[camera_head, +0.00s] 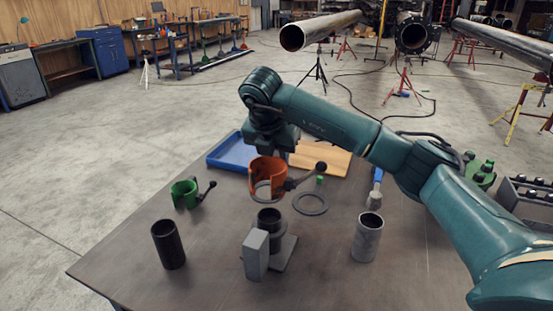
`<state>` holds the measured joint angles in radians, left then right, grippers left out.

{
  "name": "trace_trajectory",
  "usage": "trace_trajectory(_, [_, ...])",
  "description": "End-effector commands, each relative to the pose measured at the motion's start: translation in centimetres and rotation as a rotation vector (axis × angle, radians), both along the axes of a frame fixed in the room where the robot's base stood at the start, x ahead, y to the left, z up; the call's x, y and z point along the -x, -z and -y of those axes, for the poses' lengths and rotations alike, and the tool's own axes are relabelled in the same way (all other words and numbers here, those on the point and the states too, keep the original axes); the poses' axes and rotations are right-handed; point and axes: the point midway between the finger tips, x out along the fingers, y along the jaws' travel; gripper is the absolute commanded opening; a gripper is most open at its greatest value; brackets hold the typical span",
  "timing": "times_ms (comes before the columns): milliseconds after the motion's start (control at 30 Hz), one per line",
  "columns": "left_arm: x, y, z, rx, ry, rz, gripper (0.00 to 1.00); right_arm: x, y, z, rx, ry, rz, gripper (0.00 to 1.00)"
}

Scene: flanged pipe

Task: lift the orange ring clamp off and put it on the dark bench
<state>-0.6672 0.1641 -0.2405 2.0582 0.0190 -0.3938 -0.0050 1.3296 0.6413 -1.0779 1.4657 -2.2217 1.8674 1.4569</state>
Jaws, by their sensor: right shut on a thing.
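The orange ring clamp (265,174), with a dark ball-ended lever to its right, is held in the air near the middle of the dark bench (130,262). My right gripper (274,150) comes down from above and is shut on the clamp's upper part; its fingertips are partly hidden. The clamp is above and a little behind a short dark upright pipe (269,217) on a grey fixture, with a visible gap between them. A grey block (256,256) stands at the fixture's front. My left gripper is not in view.
A green clamp (184,194) and a black tube (168,246) stand left. A flat ring (311,211), a grey tube (367,238) and a blue-handled brush (375,190) are right. A blue tray (226,153) and wooden board (325,158) lie behind. The bench's front left is mostly clear.

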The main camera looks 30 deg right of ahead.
Motion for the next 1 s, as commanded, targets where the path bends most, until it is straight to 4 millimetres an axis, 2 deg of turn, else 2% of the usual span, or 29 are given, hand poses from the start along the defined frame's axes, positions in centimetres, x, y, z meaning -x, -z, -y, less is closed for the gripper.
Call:
trace_trajectory(33, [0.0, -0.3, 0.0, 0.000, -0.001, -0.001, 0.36, -0.1, -0.7, 0.0, -0.001, 0.000, 0.004, 0.00])
trace_trajectory(600, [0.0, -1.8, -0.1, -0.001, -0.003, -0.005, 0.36, 0.0, -3.8, 0.0, -0.001, 0.000, 0.004, 0.00])
trace_trajectory(1000, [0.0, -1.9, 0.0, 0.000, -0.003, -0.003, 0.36, 0.0, -3.9, 0.0, -0.001, 0.000, 0.004, 0.00])
